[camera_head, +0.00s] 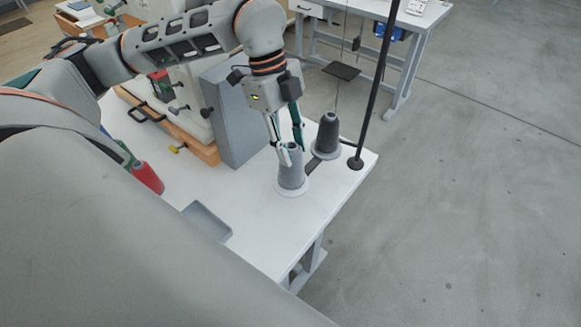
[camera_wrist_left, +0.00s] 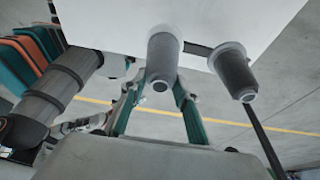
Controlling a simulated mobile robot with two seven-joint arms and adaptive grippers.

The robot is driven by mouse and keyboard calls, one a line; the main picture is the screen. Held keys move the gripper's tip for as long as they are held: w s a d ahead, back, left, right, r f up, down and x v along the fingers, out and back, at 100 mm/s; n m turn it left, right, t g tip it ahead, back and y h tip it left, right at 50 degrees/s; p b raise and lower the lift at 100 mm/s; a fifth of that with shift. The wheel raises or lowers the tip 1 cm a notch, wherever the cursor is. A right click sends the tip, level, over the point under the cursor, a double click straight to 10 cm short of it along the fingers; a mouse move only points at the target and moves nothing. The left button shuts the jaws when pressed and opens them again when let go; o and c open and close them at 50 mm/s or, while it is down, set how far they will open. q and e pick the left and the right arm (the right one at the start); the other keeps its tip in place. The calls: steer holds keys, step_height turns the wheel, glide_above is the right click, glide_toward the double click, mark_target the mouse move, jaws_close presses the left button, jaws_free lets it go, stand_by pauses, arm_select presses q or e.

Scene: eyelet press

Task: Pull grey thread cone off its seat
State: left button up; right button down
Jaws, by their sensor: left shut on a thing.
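The grey thread cone (camera_head: 291,176) stands upright on a pale round base near the right edge of the white table (camera_head: 250,225). My left gripper (camera_head: 291,149) comes down from above and is shut on the upper part of this cone. In the left wrist view the cone (camera_wrist_left: 163,52) lies between the two fingers of my gripper (camera_wrist_left: 160,86). A second, darker cone (camera_head: 327,134) stands just behind and to the right, apart from the gripper; it also shows in the left wrist view (camera_wrist_left: 235,71). My right gripper is not in view.
A thin black pole (camera_head: 375,90) rises from the table corner close to the darker cone. A grey upright block (camera_head: 233,115) stands left of the gripper. A shallow recess (camera_head: 207,221) lies in the table's front part. Open floor lies right of the table.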

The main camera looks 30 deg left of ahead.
arm_select(q)
step_height(320, 180, up, 11)
steer(key=p, duration=0.5)
stand_by(2.1)
stand_by(0.5)
